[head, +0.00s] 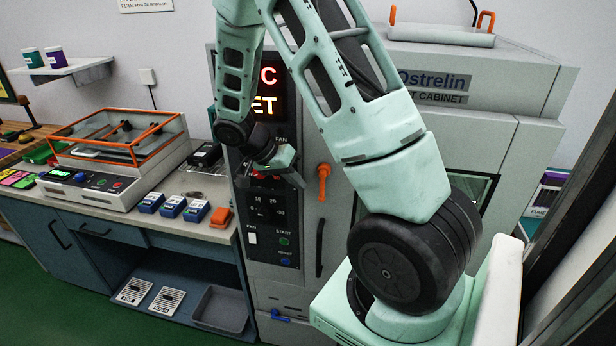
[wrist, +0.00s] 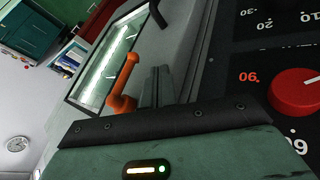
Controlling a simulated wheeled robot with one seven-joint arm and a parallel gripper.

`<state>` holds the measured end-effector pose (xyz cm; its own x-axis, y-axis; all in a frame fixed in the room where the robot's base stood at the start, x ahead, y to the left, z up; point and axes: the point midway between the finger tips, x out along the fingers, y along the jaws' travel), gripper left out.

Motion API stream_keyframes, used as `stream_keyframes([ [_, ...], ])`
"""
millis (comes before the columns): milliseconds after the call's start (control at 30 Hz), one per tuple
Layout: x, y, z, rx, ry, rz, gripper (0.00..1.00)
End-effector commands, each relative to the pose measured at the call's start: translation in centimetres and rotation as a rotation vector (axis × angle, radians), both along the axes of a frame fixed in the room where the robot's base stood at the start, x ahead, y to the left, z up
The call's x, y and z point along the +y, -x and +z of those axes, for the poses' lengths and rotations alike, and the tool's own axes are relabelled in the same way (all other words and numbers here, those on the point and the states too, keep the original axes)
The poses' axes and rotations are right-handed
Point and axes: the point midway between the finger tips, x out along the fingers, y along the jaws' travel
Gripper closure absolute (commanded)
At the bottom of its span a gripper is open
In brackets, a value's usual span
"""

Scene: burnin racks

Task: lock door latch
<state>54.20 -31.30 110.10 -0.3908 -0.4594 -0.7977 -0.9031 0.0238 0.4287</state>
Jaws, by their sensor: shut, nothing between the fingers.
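The orange door latch (head: 323,182) sits on the front of the grey test cabinet (head: 345,130), between the control panel and the door window. In the head view its lever hangs about straight down. My gripper (head: 297,180) is shut and empty in front of the control panel, left of the latch and apart from it. In the wrist view the orange latch (wrist: 124,88) shows just left of my shut fingers (wrist: 160,80), with the lit door window (wrist: 108,55) beyond it. The exact gap between fingers and latch is hard to tell.
The control panel (head: 268,215) has dials and buttons; a red knob (wrist: 298,92) is close to my gripper in the wrist view. A black door handle (head: 320,248) is below the latch. A bench (head: 190,185) with blue devices and an orange-framed box stands left.

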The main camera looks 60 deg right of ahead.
Motion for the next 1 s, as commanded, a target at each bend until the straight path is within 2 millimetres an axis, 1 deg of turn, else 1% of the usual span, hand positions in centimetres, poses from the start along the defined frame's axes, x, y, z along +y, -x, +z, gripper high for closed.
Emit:
stream_keyframes([
  [33, -0.1, 0.9, 0.7, 0.000, -0.001, -0.002, 1.00],
  [100, -0.3, 1.8, 0.6, -0.001, -0.001, -0.002, 1.00],
  [200, -0.5, 2.7, 0.5, 0.000, -0.001, -0.001, 1.00],
  [300, -0.6, 3.1, 0.4, -0.002, 0.000, 0.000, 1.00],
  [767, -0.6, 3.2, 0.2, 0.002, 0.003, 0.000, 1.00],
  [1000, -0.6, 3.3, 0.0, 0.047, 0.021, 0.001, 1.00],
])
